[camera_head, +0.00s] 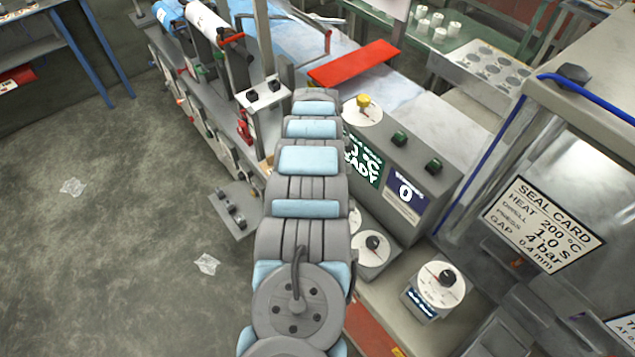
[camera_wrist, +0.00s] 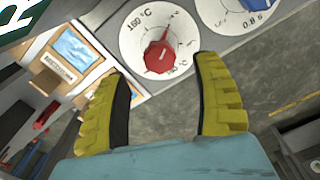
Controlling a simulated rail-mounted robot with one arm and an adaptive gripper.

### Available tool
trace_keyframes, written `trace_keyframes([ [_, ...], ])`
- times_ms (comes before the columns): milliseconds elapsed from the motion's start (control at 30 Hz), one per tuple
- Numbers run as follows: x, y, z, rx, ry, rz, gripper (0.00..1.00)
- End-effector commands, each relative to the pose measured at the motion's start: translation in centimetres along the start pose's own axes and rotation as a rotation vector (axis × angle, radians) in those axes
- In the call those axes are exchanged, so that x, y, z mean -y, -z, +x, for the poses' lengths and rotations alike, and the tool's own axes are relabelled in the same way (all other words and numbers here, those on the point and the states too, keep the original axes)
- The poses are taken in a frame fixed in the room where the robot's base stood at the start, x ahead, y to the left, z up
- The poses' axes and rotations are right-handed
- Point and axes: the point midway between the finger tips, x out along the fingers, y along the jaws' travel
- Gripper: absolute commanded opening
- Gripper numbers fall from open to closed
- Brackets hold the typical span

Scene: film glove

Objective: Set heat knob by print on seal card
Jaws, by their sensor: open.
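The wrist view shows a red knob (camera_wrist: 167,57) on a white round dial (camera_wrist: 134,37) that reads 160 °C. I take this as the heat knob. My gripper (camera_wrist: 161,75) is open, its yellow fingers spread below and either side of the red knob, with nothing between them. I cannot tell whether they touch the dial. In the head view my arm hides the gripper and the red knob.
A second dial (camera_wrist: 232,14), reading 0.8 s, is right of the heat dial. The head view shows a yellow knob (camera_head: 363,101), black knobs (camera_head: 374,242) (camera_head: 447,277), two green buttons, a partly hidden READY display (camera_head: 366,165) and a 0 counter (camera_head: 404,192). A red bar (camera_head: 354,63) lies behind.

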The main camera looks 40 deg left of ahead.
Motion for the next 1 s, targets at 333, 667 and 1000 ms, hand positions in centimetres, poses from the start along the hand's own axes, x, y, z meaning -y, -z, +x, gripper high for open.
trace_keyframes([
  [333, -0.1, 0.1, 2.9, 0.000, -0.003, 0.000, 0.66],
  [667, 0.1, -0.1, 4.2, 0.001, 0.000, 0.001, 0.66],
  [1000, 0.1, -0.1, 4.2, 0.002, 0.000, 0.000, 0.63],
])
